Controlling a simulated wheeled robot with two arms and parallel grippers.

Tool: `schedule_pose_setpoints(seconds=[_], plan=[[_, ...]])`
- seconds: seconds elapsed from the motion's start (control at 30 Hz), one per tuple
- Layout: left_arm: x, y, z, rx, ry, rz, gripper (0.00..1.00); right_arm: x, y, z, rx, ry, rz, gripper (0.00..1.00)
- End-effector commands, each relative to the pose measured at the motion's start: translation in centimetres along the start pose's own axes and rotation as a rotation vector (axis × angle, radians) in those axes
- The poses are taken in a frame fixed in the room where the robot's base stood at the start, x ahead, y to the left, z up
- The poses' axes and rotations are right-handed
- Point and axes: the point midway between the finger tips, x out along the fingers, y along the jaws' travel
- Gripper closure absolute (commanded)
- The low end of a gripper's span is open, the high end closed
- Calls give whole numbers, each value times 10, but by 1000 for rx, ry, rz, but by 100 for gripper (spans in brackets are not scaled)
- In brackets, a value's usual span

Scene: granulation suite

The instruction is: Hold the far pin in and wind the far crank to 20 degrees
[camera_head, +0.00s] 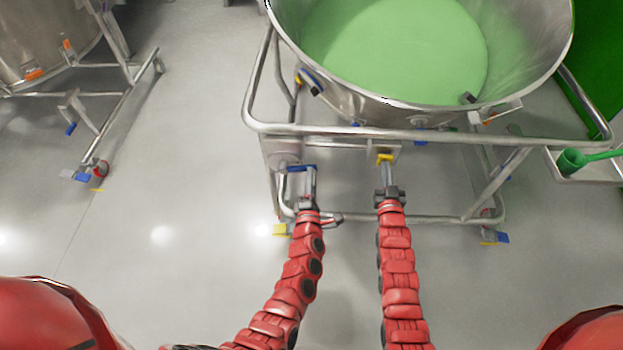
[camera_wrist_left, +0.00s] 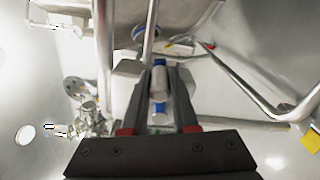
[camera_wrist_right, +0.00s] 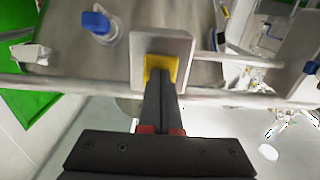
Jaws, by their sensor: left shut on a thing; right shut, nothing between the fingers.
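A crank with a blue arm (camera_head: 297,168) and a grey grip sits low on the front frame of the bin holding green material. My left gripper (camera_head: 311,180) is shut on the crank's grip, which shows between its fingers in the left wrist view (camera_wrist_left: 160,82). A yellow pin (camera_head: 385,157) sits to the right of the crank, on a metal plate (camera_wrist_right: 182,43). My right gripper (camera_head: 387,175) is shut and empty, its tips against or just in front of the yellow pin, which also shows in the right wrist view (camera_wrist_right: 160,65). The crank's exact angle cannot be read.
The steel bin (camera_head: 400,108) stands in a tubular frame (camera_head: 350,131) whose top rail passes above both grippers. A second bin (camera_head: 45,40) on a wheeled frame stands at the left. A green scoop (camera_head: 572,160) lies on a tray at the right. Open grey floor lies between the bins.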

Motion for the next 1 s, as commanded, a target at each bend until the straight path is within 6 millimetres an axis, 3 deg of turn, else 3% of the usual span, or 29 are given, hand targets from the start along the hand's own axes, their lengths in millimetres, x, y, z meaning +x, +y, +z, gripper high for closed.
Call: schedule_pose_setpoints(seconds=[0.37, 1.0], plan=[[1, 2, 0, 1, 1, 5, 100, -4, 0, 0, 0, 0, -1, 100], [1, 3, 0, 1, 1, 6, 100, -58, 0, 1, 0, -2, 0, 100]])
